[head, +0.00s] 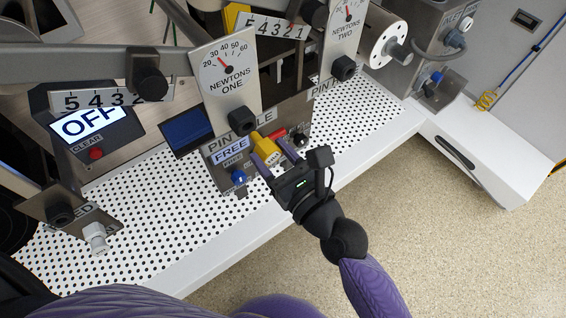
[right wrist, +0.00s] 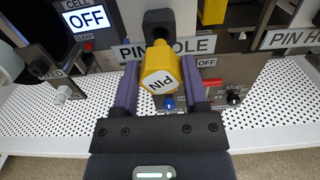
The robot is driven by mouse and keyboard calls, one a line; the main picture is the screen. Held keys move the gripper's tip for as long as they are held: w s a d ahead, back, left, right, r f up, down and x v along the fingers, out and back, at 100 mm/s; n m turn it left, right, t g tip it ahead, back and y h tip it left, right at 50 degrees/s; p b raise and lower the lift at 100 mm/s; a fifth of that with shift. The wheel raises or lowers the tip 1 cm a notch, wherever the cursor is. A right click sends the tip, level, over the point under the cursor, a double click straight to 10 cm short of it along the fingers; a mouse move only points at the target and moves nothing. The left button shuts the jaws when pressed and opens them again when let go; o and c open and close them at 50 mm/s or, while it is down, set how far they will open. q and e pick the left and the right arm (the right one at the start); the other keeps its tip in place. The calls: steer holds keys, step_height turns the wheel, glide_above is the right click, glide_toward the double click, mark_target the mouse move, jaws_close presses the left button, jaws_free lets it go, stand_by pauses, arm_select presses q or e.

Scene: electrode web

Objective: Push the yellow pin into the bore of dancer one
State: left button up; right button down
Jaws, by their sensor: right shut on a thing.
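The yellow pin (head: 265,147) is between the purple fingers of my right gripper (head: 270,151), which is shut on it. In the right wrist view the pin (right wrist: 160,72) shows its white end marked PIN toward the camera, and its far end points at the black bore block (right wrist: 158,24). In the head view this black block (head: 242,122) sits at the foot of the NEWTONS ONE dial plate (head: 225,78), just up and left of the pin. I cannot tell whether the pin's tip is in the bore or only in front of it. My left gripper is not in view.
Below the bore is a PIN HOLE panel with a FREE display (head: 230,150), a blue knob (head: 238,177) and a red part (head: 278,134). An OFF display (head: 92,121) stands at left. The white perforated bench (head: 190,215) is clear in front.

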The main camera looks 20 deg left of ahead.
mark_target(258, 137)
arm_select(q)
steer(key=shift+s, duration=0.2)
arm_select(e)
steer(key=shift+w+a, duration=0.1)
steer(key=shift+a, duration=0.05)
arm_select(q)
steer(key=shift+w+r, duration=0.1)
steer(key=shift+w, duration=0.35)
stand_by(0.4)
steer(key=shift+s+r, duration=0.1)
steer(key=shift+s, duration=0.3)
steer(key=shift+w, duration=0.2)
arm_select(e)
steer(key=shift+w+a, duration=0.2)
steer(key=shift+a, duration=0.1)
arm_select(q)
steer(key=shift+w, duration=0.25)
arm_select(e)
steer(key=shift+w+a, duration=0.2)
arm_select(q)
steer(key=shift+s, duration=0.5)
arm_select(e)
steer(key=shift+x, duration=0.85)
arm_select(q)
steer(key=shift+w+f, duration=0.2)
arm_select(e)
steer(key=shift+w+a, duration=0.35)
steer(key=shift+a, duration=0.1)
